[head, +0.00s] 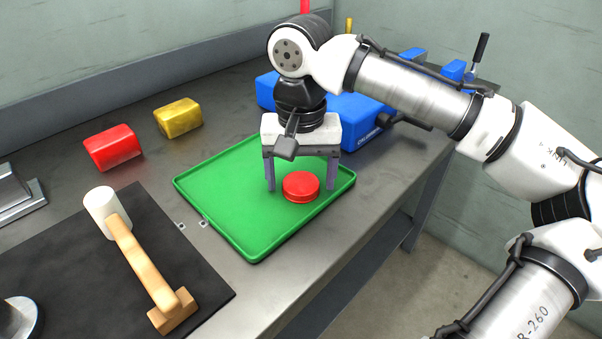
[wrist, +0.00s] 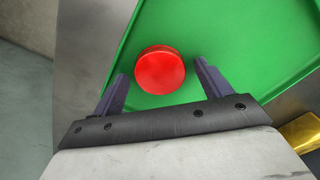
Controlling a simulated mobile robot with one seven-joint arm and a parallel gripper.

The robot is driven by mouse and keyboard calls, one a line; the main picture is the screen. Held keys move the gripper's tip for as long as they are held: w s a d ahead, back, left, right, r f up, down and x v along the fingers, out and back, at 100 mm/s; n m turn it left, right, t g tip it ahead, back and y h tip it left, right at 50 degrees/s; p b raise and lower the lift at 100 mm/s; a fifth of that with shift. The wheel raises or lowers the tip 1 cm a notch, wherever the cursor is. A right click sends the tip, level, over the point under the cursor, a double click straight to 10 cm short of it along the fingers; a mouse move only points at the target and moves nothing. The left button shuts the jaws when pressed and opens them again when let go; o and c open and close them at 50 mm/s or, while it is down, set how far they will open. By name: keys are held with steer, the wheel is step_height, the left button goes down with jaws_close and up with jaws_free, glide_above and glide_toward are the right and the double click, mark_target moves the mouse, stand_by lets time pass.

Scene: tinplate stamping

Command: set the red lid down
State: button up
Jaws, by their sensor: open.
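The red lid (head: 301,187) is round and lies flat on the green tray (head: 225,200), toward the tray's right side. In the wrist view the lid (wrist: 160,70) sits on the tray's green surface just ahead of my gripper (wrist: 160,80), roughly between the lines of its two fingers. My gripper (head: 302,188) is open, with its fingers apart and pointing down over the tray beside the lid. I see no finger clearly touching the lid. The gap between the fingertips and the tray is hard to judge.
A red block (head: 113,148) and a yellow block (head: 179,118) stand left of the tray. A mallet (head: 135,250) lies on a black mat (head: 60,260). A blue box (head: 360,122) stands behind my gripper. The bench's right edge is close to the tray.

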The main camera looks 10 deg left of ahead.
mark_target(301, 182)
step_height(301, 182, up, 12)
steer(key=p, duration=0.1)
stand_by(0.5)
